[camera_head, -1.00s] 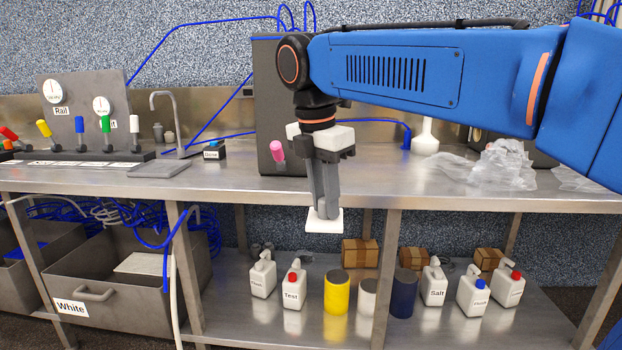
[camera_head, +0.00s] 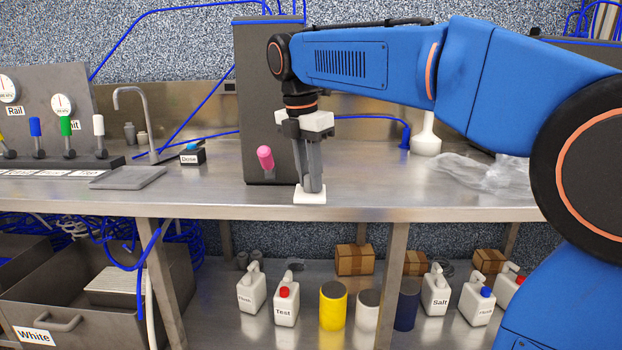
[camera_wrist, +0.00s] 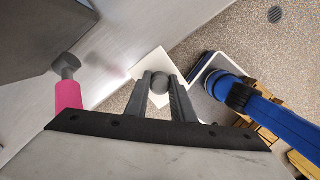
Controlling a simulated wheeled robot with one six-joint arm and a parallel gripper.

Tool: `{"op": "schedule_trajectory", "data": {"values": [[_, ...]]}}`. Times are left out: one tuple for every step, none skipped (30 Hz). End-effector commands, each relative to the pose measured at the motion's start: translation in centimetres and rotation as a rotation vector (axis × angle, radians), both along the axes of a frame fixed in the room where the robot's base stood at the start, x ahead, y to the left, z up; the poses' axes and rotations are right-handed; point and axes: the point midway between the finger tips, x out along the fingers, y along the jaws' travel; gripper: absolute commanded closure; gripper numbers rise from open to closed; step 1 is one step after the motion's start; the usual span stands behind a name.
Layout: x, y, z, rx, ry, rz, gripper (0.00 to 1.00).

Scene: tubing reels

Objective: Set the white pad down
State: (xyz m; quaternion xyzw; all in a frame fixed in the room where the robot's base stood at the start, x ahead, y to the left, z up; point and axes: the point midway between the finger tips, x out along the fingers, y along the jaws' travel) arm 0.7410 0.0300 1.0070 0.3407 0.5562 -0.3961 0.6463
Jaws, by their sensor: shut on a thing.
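The white pad (camera_head: 310,197) is a small flat square with a round grey knob (camera_wrist: 161,82) on top. My gripper (camera_head: 312,186) points down, with its fingers shut on the knob. In the head view the pad appears level, against the front part of the steel bench top (camera_head: 390,190). In the wrist view the pad (camera_wrist: 148,62) overlaps the bench's front edge, with speckled floor beyond it. I cannot tell whether its underside touches the bench. The fingers hide part of the knob.
A dark grey cabinet (camera_head: 258,100) with a pink handle (camera_head: 265,158) stands just behind and left of my gripper. A grey tray (camera_head: 128,178) and the Dose box (camera_head: 192,155) are farther left. Crumpled clear plastic (camera_head: 485,173) lies to the right. Bottles stand on the lower shelf.

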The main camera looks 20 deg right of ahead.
Motion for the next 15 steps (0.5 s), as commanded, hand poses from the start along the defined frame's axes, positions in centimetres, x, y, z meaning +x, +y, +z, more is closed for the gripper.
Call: {"op": "schedule_trajectory", "data": {"values": [[1.2,-0.4,0.0,-0.001,0.001,-0.003,1.0],[1.8,-0.6,0.0,0.0,0.0,-0.003,1.0],[2.6,-0.9,-0.1,-0.001,0.001,-0.003,1.0],[3.2,-1.1,-0.1,0.0,0.0,-0.003,1.0],[3.9,-1.3,0.0,0.0,0.0,-0.003,1.0],[4.6,-1.5,-0.1,-0.001,0.001,-0.003,1.0],[5.1,-1.7,0.0,0.0,0.0,-0.003,1.0],[5.6,-1.8,0.0,0.0,0.0,-0.002,1.0],[6.1,-2.0,-0.1,0.0,0.001,-0.002,1.0],[6.5,-2.1,0.0,0.0,0.001,-0.001,1.0],[6.8,-2.2,0.0,0.0,0.0,-0.001,1.0],[7.1,-2.3,0.0,0.0,0.0,-0.001,1.0],[7.2,-2.3,0.0,0.0,0.0,-0.001,1.0],[7.4,-2.4,0.0,0.0,0.0,-0.001,1.0],[7.5,-2.4,0.0,0.0,0.0,-0.001,1.0]]}}
